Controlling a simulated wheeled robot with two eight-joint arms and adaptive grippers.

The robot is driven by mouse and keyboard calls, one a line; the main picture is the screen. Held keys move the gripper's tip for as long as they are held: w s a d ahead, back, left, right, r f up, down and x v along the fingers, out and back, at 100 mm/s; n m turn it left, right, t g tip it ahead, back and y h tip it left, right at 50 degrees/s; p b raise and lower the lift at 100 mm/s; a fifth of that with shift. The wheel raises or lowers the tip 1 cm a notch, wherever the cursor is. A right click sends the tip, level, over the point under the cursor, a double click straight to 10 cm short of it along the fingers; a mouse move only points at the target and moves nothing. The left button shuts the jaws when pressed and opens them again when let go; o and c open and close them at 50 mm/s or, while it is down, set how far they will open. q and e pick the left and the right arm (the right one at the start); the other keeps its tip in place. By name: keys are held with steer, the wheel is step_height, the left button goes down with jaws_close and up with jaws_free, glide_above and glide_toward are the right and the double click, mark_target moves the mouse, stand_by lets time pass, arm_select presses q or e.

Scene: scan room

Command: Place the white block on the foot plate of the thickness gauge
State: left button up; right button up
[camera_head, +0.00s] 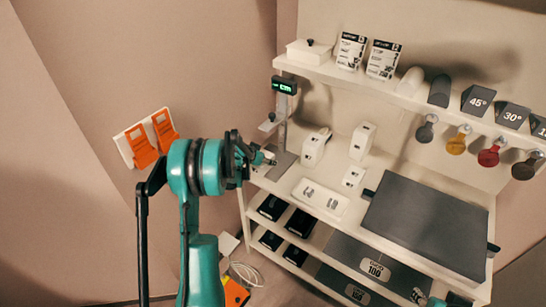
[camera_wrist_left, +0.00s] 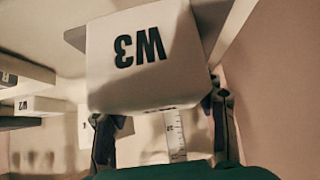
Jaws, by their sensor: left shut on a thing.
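The white block (camera_wrist_left: 145,60), marked W3, fills the upper middle of the left wrist view, its mark upside down. My left gripper (camera_head: 268,157) is shut on it; its dark fingers show below the block in the wrist view (camera_wrist_left: 162,125). The thickness gauge (camera_head: 284,87) stands at the left end of the bench, with a lit display on a post. Its dark grey foot plate (camera_head: 285,164) is partly hidden behind my gripper. Grey edges show behind the block in the wrist view, but contact with the plate cannot be told. My right gripper's jaws do not show.
More white blocks (camera_head: 315,147) stand right of the gauge, behind a white tray (camera_head: 320,198) with small grey pieces. A large dark slab (camera_head: 427,222) covers the bench's right part. A shelf (camera_head: 345,78) runs above, with discs hanging from it. Orange pieces (camera_head: 140,147) hang on the left wall.

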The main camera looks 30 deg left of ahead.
arm_select(q)
steer(key=shift+w+d, duration=0.1)
steer(key=shift+w, duration=1)
steer(key=w+b, duration=0.1)
steer(key=w, duration=0.1)
steer(key=shift+w+d, duration=0.15)
steer(key=shift+w, duration=0.2)
steer(key=shift+b+x, duration=0.6)
steer(key=shift+x, duration=0.4)
steer(key=shift+s, duration=0.25)
steer(key=shift+f, duration=0.2)
steer(key=o, duration=1.6)
